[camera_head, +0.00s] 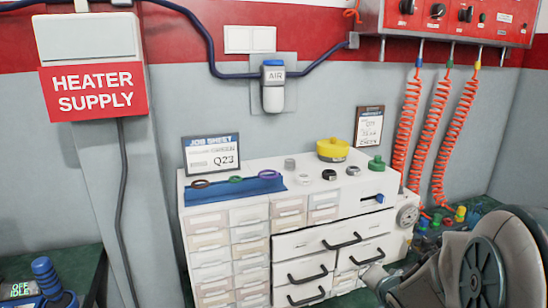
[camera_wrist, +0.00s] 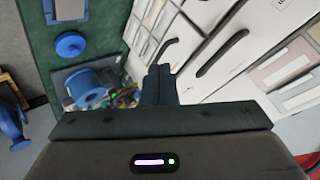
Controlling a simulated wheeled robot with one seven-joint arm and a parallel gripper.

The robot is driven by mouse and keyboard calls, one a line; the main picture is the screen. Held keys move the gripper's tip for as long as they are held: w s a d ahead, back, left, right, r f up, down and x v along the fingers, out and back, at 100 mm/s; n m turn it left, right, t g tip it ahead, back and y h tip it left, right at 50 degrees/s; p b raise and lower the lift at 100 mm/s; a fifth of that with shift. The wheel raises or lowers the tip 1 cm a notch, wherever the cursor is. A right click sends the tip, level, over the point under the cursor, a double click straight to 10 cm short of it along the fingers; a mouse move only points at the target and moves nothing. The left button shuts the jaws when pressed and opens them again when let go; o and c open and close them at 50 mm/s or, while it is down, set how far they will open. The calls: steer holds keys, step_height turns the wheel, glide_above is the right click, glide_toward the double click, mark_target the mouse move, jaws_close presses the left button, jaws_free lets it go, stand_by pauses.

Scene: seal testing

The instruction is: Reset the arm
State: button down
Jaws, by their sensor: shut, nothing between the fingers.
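My gripper (camera_wrist: 158,72) is in the wrist view, its two dark fingers together and nothing between them. It points toward the front of a white drawer cabinet (camera_wrist: 204,25), and the gap between them is hard to judge. In the head view a grey and beige jointed part at the lower right, which seems to be my own arm, covers the floor and bench there. The gripper fingers cannot be made out in that view.
The white cabinet (camera_head: 290,244) has dark handles. On its top are a blue mat (camera_head: 262,184) with rings, a yellow-lidded pot (camera_head: 332,149), small caps and a job sheet (camera_head: 212,154). Orange coiled hoses (camera_head: 433,130) hang at the right. A green bench (camera_wrist: 75,20) holds blue parts.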

steer(key=s+a+r+n+g+p, duration=0.3)
steer(key=s+a+r+n, duration=0.1)
steer(key=s, duration=0.5)
steer(key=s+a+r+n+g+p, duration=0.4)
steer(key=s+a+r+n, duration=0.1)
steer(key=s+r, duration=0.4)
steer(key=shift+s+a+r+g+y, duration=0.3)
steer(key=shift+s+a, duration=0.25)
steer(key=shift+s, duration=0.15)
